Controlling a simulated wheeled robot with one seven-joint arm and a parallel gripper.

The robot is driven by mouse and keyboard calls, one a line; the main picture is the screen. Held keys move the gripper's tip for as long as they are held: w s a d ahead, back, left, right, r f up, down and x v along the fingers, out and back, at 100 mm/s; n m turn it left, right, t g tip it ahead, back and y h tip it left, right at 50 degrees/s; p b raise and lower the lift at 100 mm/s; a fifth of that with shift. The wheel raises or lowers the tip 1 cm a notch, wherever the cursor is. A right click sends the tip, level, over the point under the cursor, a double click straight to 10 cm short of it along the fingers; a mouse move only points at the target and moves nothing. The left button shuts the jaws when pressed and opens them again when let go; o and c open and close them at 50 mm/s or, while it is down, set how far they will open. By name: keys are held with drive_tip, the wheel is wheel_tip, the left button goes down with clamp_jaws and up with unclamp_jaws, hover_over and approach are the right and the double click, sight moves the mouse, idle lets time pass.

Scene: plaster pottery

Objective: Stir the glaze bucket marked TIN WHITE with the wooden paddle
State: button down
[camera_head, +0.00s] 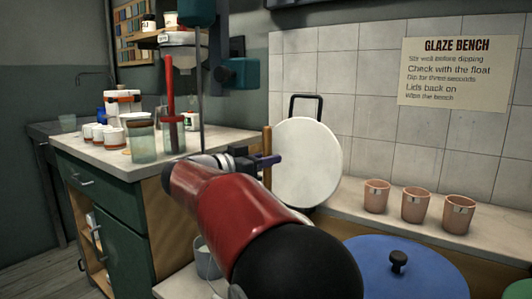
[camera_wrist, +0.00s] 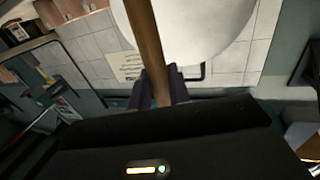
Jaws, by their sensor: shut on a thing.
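My gripper (camera_head: 268,160) is shut on the wooden paddle (camera_head: 267,143), whose brown shaft stands upright in the head view beside a white round lid. In the wrist view, the paddle (camera_wrist: 146,40) passes between the dark purple fingers (camera_wrist: 163,84) and runs out of the top of the picture. Its lower end is hidden by my arm in the head view. The white lid (camera_head: 308,165) leans upright against the tiled wall and also shows in the wrist view (camera_wrist: 205,25). No bucket marked TIN WHITE can be read in either view.
A blue lid (camera_head: 370,272) with a black knob lies at the lower right, beside a green edge (camera_head: 525,286). Three terracotta cups (camera_head: 415,205) stand on the ledge. A side counter (camera_head: 85,160) holds jars and a red-handled tool. A sign (camera_head: 457,72) hangs on the tiles.

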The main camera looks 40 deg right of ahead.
sight(266, 184)
drive_tip(key=shift+f+b, duration=1.4)
drive_tip(key=shift+f, duration=1.8)
